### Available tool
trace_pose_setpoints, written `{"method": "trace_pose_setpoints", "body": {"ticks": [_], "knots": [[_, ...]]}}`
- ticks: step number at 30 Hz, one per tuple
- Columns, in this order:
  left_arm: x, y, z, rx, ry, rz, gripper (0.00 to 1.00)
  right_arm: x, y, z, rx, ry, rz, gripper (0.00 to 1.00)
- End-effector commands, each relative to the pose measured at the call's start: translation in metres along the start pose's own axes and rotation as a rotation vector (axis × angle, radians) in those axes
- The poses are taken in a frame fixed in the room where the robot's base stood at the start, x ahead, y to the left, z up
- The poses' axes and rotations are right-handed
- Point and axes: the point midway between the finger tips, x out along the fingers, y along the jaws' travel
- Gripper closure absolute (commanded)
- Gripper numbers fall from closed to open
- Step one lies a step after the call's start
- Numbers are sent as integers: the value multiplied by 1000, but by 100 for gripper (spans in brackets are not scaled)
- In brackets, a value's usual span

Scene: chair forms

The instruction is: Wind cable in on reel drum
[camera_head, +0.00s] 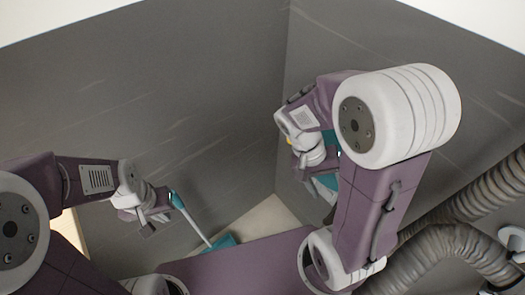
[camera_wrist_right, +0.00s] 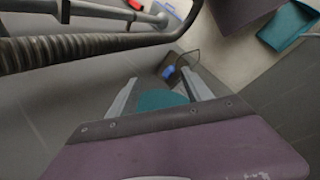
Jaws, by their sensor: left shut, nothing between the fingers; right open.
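I cannot clearly make out a reel drum or a wound cable in either view. In the right wrist view a small blue piece (camera_wrist_right: 168,72) lies beyond my fingertips, beside a dark flat plate with a thin curved line near it; I cannot tell if that line is cable. My right gripper (camera_wrist_right: 160,90) is open, with a rounded teal shape (camera_wrist_right: 163,101) showing between its fingers; whether they touch it is unclear. In the head view the right gripper is mostly hidden by its arm. My left gripper (camera_head: 146,222) is shut and empty, left of a teal-and-grey stick (camera_head: 189,217).
Grey walls (camera_head: 215,90) meet in a corner ahead. A teal flat piece (camera_head: 224,243) lies on the pale floor. Thick ribbed hoses (camera_head: 455,240) run at the right. The wrist view shows a teal tray-like thing (camera_wrist_right: 288,27) and a small red thing (camera_wrist_right: 135,4).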

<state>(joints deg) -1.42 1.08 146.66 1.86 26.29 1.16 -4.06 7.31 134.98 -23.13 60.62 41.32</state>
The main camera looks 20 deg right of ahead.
Motion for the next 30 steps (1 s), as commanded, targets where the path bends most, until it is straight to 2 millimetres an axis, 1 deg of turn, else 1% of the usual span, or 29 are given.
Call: {"method": "trace_pose_setpoints", "body": {"ticks": [1,2,3,4,5,6,8,9,10,12,13,15,17,19,23,26,30], "knots": [[10,0,1,0,0,0,100,1,11,-15,12,8,159,42],[15,0,2,0,0,0,100,-4,19,-26,23,30,269,42],[21,0,2,0,0,0,100,-13,25,-44,37,81,414,42],[25,0,3,0,-1,0,100,-23,25,-58,44,133,516,42],[30,-1,3,0,-1,0,100,-33,21,-72,48,196,613,42],[37,-1,4,0,-1,0,100,-47,8,-90,44,294,732,42],[47,-1,5,0,-1,0,100,-68,-26,-113,14,461,881,42],[53,-1,6,0,-1,0,100,-76,-54,-121,-27,558,951,42],[56,-1,6,0,-1,0,100,-80,-76,-125,-67,616,989,42],[62,-1,7,0,-1,0,100,-76,-118,-126,-159,710,1034,42],[65,-1,7,0,-1,0,100,-72,-133,-123,-193,732,1046,42],[69,-1,7,0,-1,0,100,-62,-157,-114,-259,768,1076,42],[70,-1,8,0,-1,0,100,-57,-169,-108,-296,790,1093,42],[71,-1,8,0,-1,0,100,-58,-175,-104,-312,808,1095,42],[69,-1,7,0,0,0,100,-59,-174,-104,-314,810,1092,42],[67,-1,7,0,0,0,100,-58,-167,-110,-312,806,1093,42],[61,-1,6,0,0,0,100,-52,-147,-130,-311,802,1094,42]]}}
